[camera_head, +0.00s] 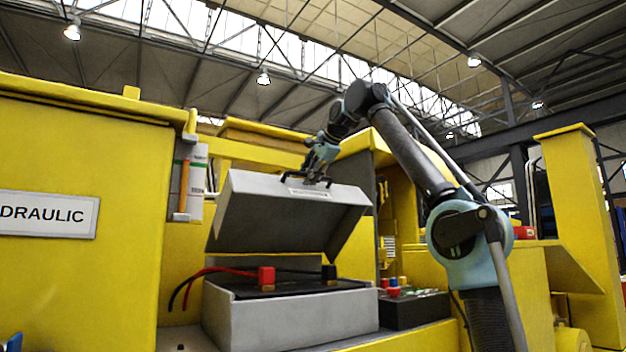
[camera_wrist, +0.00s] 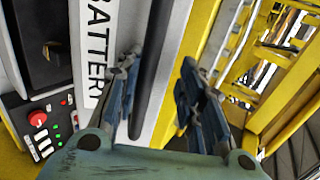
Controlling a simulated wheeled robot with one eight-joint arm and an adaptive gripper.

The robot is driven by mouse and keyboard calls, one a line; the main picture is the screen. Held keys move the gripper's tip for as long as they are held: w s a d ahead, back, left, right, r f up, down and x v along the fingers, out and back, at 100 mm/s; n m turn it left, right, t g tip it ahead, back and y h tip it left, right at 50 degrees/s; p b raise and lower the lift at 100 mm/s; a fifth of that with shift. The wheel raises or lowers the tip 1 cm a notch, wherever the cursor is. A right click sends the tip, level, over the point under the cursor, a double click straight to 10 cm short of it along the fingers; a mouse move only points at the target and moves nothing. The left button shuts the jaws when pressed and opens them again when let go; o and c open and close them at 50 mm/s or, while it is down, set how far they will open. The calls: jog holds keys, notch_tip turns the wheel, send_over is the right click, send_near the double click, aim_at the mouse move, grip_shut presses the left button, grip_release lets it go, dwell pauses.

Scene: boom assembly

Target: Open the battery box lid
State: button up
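The grey battery box (camera_head: 290,318) stands on a yellow ledge. Its lid (camera_head: 280,220) is raised and tilted, with a wide gap above the box. A dark handle (camera_head: 289,179) runs along the lid's upper edge, by a white label (camera_head: 309,193). My gripper (camera_head: 318,178) is at the handle. In the wrist view my gripper's two fingers (camera_wrist: 160,92) are apart, with the dark handle (camera_wrist: 156,62) between them, nearer the left finger. The label (camera_wrist: 97,50), reading "BATTER", lies left of the fingers. Whether a finger touches the handle is unclear.
Red (camera_head: 266,276) and black terminals (camera_head: 329,272) with cables show in the box. A dark control box (camera_head: 413,309) with coloured buttons stands to its right. A yellow hydraulic cabinet (camera_head: 80,270) fills the left, and a yellow post (camera_head: 582,200) stands right.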

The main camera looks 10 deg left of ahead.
jog(key=v, duration=0.2)
jog(key=shift+s+d+r, duration=0.1)
jog(key=shift+d+r, duration=0.1)
jog(key=shift+d, duration=0.15)
jog(key=s+d, duration=0.8)
jog(key=shift+s+d, duration=0.25)
jog(key=shift+d, duration=0.05)
